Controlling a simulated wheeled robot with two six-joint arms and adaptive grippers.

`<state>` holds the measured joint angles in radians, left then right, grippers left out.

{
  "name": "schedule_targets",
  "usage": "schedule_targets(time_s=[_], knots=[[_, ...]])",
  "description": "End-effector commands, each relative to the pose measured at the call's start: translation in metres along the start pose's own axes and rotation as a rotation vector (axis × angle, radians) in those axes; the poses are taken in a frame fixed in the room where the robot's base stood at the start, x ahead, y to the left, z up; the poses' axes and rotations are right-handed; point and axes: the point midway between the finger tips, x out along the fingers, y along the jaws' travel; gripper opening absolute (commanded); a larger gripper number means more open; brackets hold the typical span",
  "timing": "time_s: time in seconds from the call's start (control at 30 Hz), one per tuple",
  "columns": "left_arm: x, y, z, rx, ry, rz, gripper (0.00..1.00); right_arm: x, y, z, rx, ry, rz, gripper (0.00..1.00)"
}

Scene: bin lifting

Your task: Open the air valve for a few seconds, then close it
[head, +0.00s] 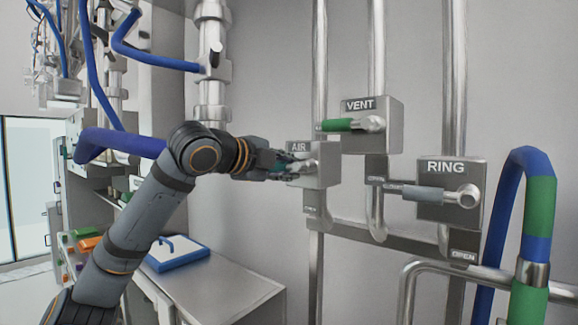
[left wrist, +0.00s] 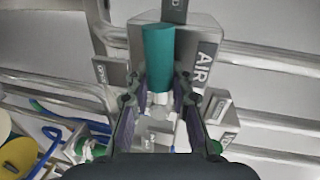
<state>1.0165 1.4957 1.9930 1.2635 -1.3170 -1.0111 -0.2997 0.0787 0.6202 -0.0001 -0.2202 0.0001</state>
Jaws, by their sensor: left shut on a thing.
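The air valve is a grey box marked AIR (head: 323,172) on the wall pipes, left of and below the VENT box. Its teal handle (left wrist: 158,55) lies between the fingers of my left gripper (left wrist: 158,108) in the left wrist view. In the head view my left gripper (head: 290,163) reaches the box from the left and is shut on the handle. The fingers mostly hide the handle there, which seems to point left, roughly level. My right gripper is not in view.
The VENT valve (head: 372,124) with a green handle (head: 337,125) sits close at upper right. The RING valve (head: 451,188) is further right. Pipes run around the boxes. A blue and green hose (head: 539,215) stands at right. A grey cabinet (head: 220,275) is below my arm.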

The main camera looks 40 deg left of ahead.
Motion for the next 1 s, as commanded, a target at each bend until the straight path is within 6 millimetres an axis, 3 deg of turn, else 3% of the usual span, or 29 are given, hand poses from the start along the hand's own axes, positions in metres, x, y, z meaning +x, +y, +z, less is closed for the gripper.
schedule_targets(time_s=[0.77,0.8,0.93,1.0], knots=[[-0.0006,-0.0018,-0.0006,0.092,-0.018,0.001,0.00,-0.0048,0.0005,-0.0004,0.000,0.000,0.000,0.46],[-0.0006,-0.0018,-0.0006,0.092,-0.018,0.001,0.26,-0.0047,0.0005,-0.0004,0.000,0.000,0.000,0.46],[-0.0005,-0.0019,-0.0005,0.091,-0.017,0.001,0.44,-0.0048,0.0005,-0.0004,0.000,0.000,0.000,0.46],[-0.0005,-0.0020,-0.0004,0.090,-0.017,0.001,0.45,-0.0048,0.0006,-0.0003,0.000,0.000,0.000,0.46]])
